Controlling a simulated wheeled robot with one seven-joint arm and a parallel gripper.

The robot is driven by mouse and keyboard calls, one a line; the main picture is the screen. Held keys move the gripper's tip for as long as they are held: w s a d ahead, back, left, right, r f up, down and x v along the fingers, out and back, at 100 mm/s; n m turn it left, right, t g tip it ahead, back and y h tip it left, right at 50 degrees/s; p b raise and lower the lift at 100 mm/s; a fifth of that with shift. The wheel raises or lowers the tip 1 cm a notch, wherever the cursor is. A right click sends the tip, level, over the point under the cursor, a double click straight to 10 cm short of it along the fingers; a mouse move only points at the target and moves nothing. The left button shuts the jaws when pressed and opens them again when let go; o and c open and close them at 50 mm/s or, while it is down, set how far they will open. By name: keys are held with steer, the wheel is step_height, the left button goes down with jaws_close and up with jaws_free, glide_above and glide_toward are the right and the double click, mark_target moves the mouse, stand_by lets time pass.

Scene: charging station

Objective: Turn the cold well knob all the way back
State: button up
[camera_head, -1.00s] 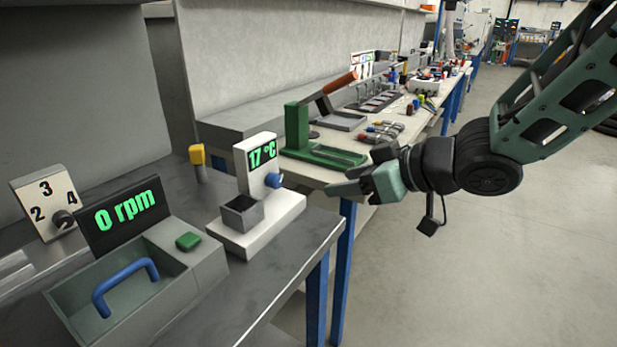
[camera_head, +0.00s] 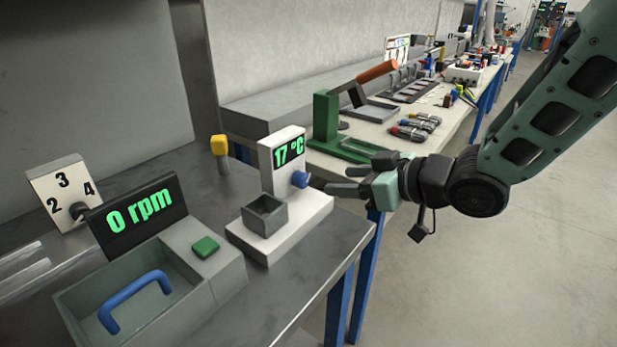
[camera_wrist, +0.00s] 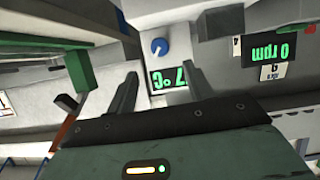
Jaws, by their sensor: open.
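The blue cold well knob (camera_head: 300,179) sits on the right side of the white cold well unit (camera_head: 283,240). The unit's green display reads 17 °C, and a small grey square well (camera_head: 265,214) stands on its base. My gripper (camera_head: 335,180) is open and empty, just right of the knob, with its fingers pointing left toward it. In the wrist view the knob (camera_wrist: 159,46) shows ahead, beyond the gap between my two fingers (camera_wrist: 129,88). The knob has a light mark on its face. The fingers appear apart from it.
A green press (camera_head: 325,125) with an orange handle stands behind my gripper on the far bench. Left of the cold well are a grey box with a blue handle (camera_head: 135,300), a 0 rpm display (camera_head: 140,213) and a yellow-topped post (camera_head: 219,146). Floor at right is clear.

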mark_target(306, 181)
steer(key=x, duration=1)
steer(key=shift+f+b, duration=0.1)
steer(key=shift+b, duration=0.2)
steer(key=c, duration=1)
